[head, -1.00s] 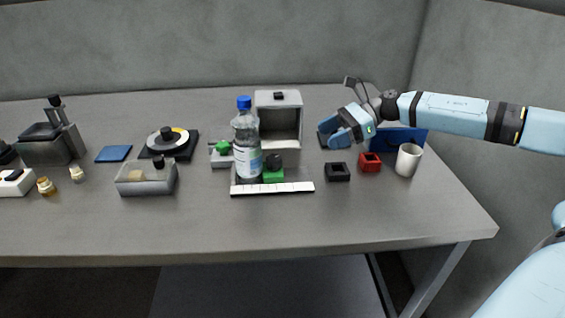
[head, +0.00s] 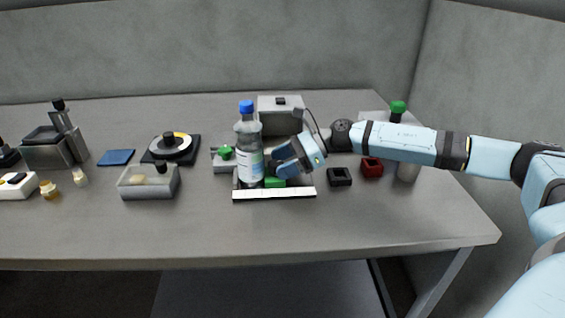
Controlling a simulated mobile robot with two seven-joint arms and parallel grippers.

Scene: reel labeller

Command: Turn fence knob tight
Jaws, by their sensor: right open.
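A white ruled strip (head: 274,194) lies at the front of the small station at mid table. A green block (head: 275,183) sits just behind it, right of the bottle; the dark knob on its top is now hidden by my right gripper. My right gripper (head: 281,168) is open, tilted down to the left, with its fingers at this block; I cannot tell if they touch the knob. A green knob (head: 226,152) on a grey block (head: 224,165) stands left of the bottle. Which knob is the fence knob is not marked. My left gripper is out of view.
A blue-capped bottle (head: 248,160) stands upright close left of my gripper. A grey box (head: 281,107) stands behind. Black (head: 340,177) and red (head: 372,168) square holders sit to the right. A clear bin (head: 149,184) is left; the front table strip is free.

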